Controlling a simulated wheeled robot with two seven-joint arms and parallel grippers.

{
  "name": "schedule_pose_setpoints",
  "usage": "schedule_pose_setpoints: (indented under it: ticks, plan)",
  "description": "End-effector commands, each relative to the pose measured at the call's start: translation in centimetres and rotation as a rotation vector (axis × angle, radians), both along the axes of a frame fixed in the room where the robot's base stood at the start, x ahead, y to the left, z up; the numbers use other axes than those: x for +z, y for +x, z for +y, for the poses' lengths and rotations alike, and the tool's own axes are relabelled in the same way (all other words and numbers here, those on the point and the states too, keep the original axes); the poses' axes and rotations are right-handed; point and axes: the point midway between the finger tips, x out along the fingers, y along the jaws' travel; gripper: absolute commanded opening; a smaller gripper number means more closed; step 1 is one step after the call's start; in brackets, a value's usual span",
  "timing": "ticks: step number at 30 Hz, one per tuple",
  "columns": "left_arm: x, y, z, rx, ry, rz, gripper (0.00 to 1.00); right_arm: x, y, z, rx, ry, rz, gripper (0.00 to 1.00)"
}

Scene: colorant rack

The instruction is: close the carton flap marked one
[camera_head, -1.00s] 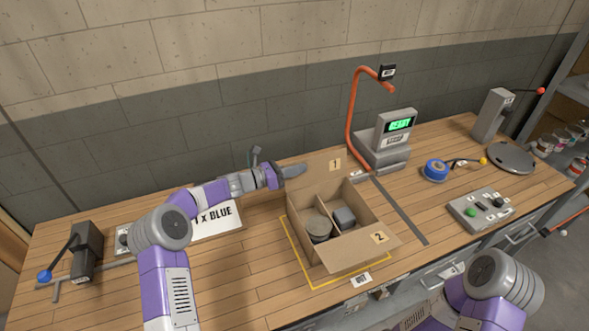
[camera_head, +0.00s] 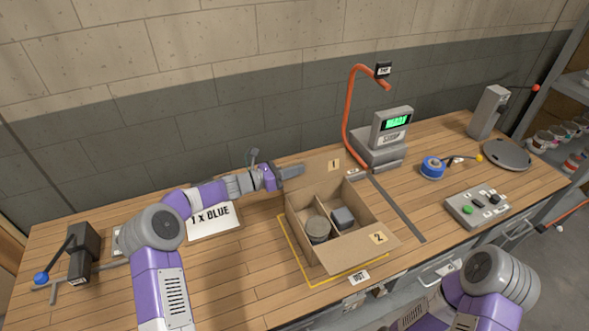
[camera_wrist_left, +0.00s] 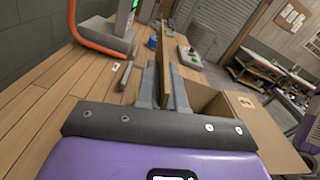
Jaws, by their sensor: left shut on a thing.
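The open cardboard carton (camera_head: 312,247) stands in the yellow outline on the bench. Its flap marked 1 (camera_head: 322,166) stands raised at the back. Its flap marked 2 (camera_head: 366,246) lies folded outward at the front. My left gripper (camera_head: 293,171) is at the left end of flap 1. In the left wrist view, its fingers (camera_wrist_left: 166,72) are shut on the thin upright flap (camera_wrist_left: 182,50), one on each side. My right forearm shows at lower right, but its gripper is outside the view.
A round can (camera_head: 317,229) and a dark grey block (camera_head: 342,218) sit inside the carton. A grey scale (camera_head: 380,150) and an orange curved post (camera_head: 349,125) stand behind it to the right. A sign reading "1 x BLUE" (camera_head: 214,220) lies to the left.

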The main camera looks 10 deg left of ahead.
Motion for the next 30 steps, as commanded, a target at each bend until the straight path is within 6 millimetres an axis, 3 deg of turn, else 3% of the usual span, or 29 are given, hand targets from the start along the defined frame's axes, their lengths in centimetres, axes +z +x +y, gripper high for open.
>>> schedule_pose_setpoints:
  ticks: [28, 30]
  plan:
    - [0.08, -0.01, -0.05, -0.002, -0.003, 0.000, 0.00, 0.00, 0.00, 0.00, 0.000, 0.000, 0.000, 0.93]
    - [0.08, -0.01, -0.05, -0.002, -0.003, 0.000, 0.16, 0.00, 0.00, 0.00, 0.000, 0.000, 0.000, 0.93]
